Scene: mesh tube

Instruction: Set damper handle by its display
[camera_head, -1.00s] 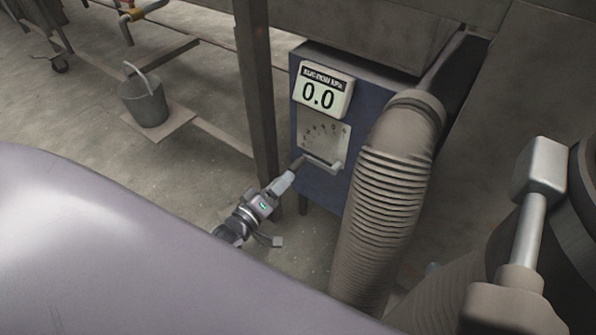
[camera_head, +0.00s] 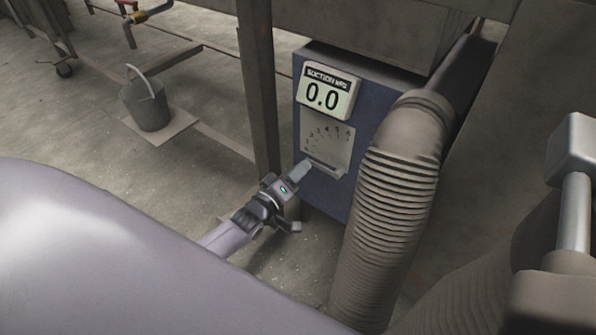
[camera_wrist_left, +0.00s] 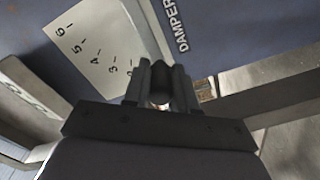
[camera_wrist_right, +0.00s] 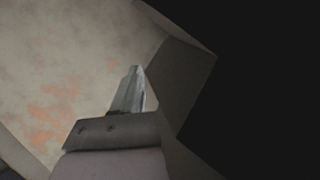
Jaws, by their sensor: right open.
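The suction display (camera_head: 328,92) on the blue cabinet reads 0.0. Below it is a scale plate (camera_head: 325,140) with numbers; it also shows in the left wrist view (camera_wrist_left: 85,45). My left gripper (camera_head: 302,169) is at the handle's left end. In the left wrist view my left gripper (camera_wrist_left: 161,85) has its fingers close on both sides of the dark handle grip (camera_wrist_left: 162,72), with no clear gap. My right gripper (camera_wrist_right: 127,92) is open, away from the handle, with nothing seen in it.
A ribbed hose (camera_head: 385,205) runs down directly right of the blue cabinet (camera_head: 365,90). A dark upright post (camera_head: 257,90) stands left of it. A metal bucket (camera_head: 147,105) stands on the floor further left.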

